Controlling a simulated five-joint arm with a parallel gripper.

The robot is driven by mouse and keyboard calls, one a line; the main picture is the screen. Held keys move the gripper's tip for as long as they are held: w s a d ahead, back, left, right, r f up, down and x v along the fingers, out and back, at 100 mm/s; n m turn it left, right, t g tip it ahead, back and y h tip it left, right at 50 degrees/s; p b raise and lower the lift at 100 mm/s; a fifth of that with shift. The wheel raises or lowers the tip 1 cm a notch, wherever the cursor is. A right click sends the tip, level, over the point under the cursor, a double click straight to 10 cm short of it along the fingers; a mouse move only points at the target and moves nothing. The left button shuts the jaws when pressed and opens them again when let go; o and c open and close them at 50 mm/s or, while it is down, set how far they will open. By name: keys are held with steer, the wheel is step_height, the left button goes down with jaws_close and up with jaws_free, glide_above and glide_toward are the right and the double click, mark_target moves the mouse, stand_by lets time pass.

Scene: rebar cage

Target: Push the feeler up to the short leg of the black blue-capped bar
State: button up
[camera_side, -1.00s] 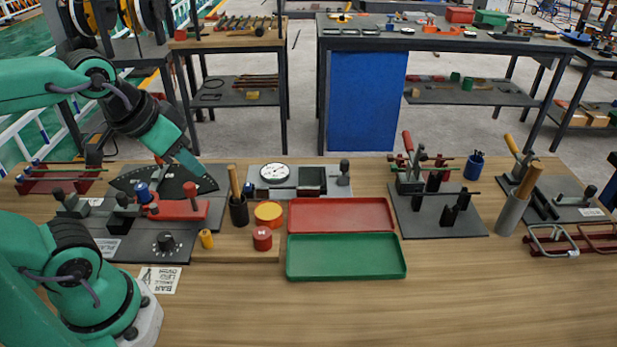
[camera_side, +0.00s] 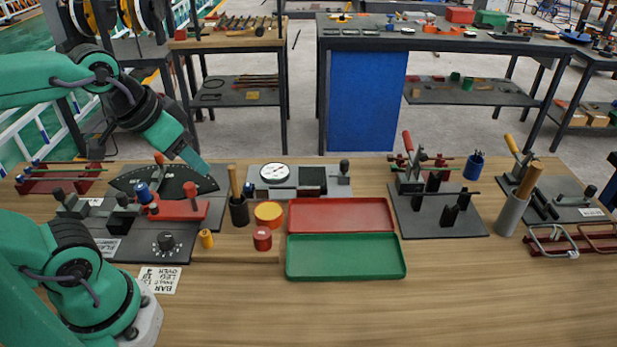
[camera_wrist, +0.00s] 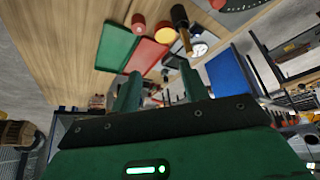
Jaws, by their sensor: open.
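The dark angle plate (camera_side: 190,182) with its fan-shaped scale lies at the left of the bench in the side view. A blue cap (camera_side: 143,192) stands on it next to a red swinging piece (camera_side: 180,208), which I take for the feeler. The bar under the cap is hardly visible, and I cannot tell whether the red piece touches its short leg. My gripper (camera_side: 197,165) hangs above the right back part of the plate. In the wrist view my gripper (camera_wrist: 156,92) has its two green fingers apart, with nothing seen between them.
A black cup (camera_side: 239,211) with a wooden handle, an orange lid (camera_side: 268,213) and a red pot (camera_side: 262,239) stand right of the plate. Red (camera_side: 340,214) and green (camera_side: 345,257) trays lie further right. The front of the bench is clear.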

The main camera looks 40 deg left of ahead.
steer(key=w+r+m+g, duration=0.25)
steer(key=w+r, duration=0.25)
steer(key=w, duration=0.6)
steer(key=m+g, duration=0.3)
steer(key=m, duration=0.6)
glide_above(345, 161)
steer(key=f, duration=1.5)
steer(key=shift+s+f, duration=0.25)
steer(key=shift+s, duration=0.05)
steer(key=shift+w+f, duration=0.3)
steer(key=shift+f, duration=0.35)
steer(key=shift+f, duration=0.15)
steer(key=shift+f, duration=3.75)
jaws_close()
